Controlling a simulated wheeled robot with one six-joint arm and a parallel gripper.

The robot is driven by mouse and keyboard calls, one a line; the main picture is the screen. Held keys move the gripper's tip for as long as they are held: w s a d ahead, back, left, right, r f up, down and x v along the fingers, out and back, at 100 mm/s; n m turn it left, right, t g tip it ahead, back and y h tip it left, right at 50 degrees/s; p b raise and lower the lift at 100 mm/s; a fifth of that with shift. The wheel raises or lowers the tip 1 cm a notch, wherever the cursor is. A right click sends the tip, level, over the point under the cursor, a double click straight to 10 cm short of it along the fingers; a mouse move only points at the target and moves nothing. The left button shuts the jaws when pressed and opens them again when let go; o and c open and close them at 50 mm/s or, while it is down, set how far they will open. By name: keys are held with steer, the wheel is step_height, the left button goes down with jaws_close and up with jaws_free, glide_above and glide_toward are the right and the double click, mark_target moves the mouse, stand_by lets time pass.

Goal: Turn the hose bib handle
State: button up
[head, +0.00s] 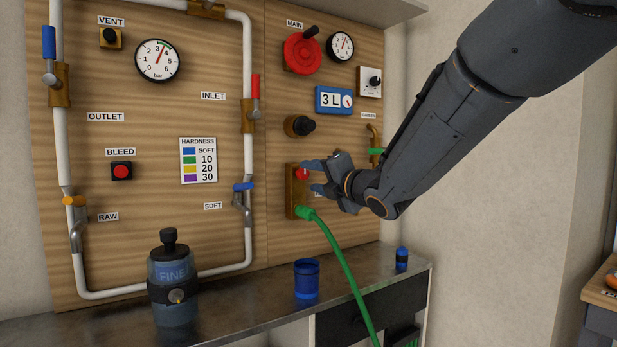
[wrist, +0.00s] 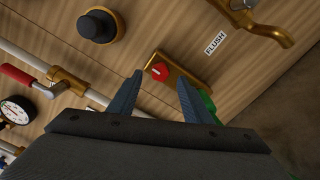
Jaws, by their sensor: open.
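A brass tap (head: 375,138) with a green handle (head: 376,151) is on the right part of the wooden panel, partly behind my arm. A brass spout (wrist: 270,25) shows at the upper right of the wrist view; its handle is not visible there. My gripper (head: 308,176) is open in front of a brass plate (head: 291,199) with a red knob (head: 303,173). In the wrist view the red knob (wrist: 160,71) appears between the fingertips of my gripper (wrist: 160,77), with nothing clearly held. I cannot tell whether the fingers touch the knob.
A green hose (head: 340,255) hangs from the brass plate past the counter edge. A black knob (head: 300,126) is above the plate. A blue cup (head: 306,279), a small blue bottle (head: 402,258) and a filter canister (head: 172,285) stand on the counter. A FLUSH label (wrist: 215,43) is near the plate.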

steer(key=v, duration=0.3)
steer(key=shift+s+d, duration=0.2)
steer(key=shift+s, duration=0.1)
steer(key=s+d+f+m+g+h, duration=0.35)
steer(key=s+f+m, duration=0.25)
steer(key=f+m, duration=0.25)
steer(key=s+d+f+m+g+h, duration=0.2)
steer(key=s+d+f+m+h, duration=0.4)
steer(key=f, duration=0.3)
steer(key=s+f+m+g, duration=0.3)
steer(key=s+f+m, duration=0.1)
steer(key=s, duration=0.5)
steer(key=s+f+m+g, duration=0.3)
steer(key=s+m, duration=0.1)
steer(key=s, duration=0.4)
steer(key=s+f+m+g, duration=0.3)
steer(key=s+f+m, duration=0.15)
steer(key=s, duration=0.45)
steer(key=s+d+r+m+p, duration=0.1)
steer(key=d+r+m+p, duration=0.2)
steer(key=d+r+p, duration=0.7)
steer(key=p, duration=0.7)
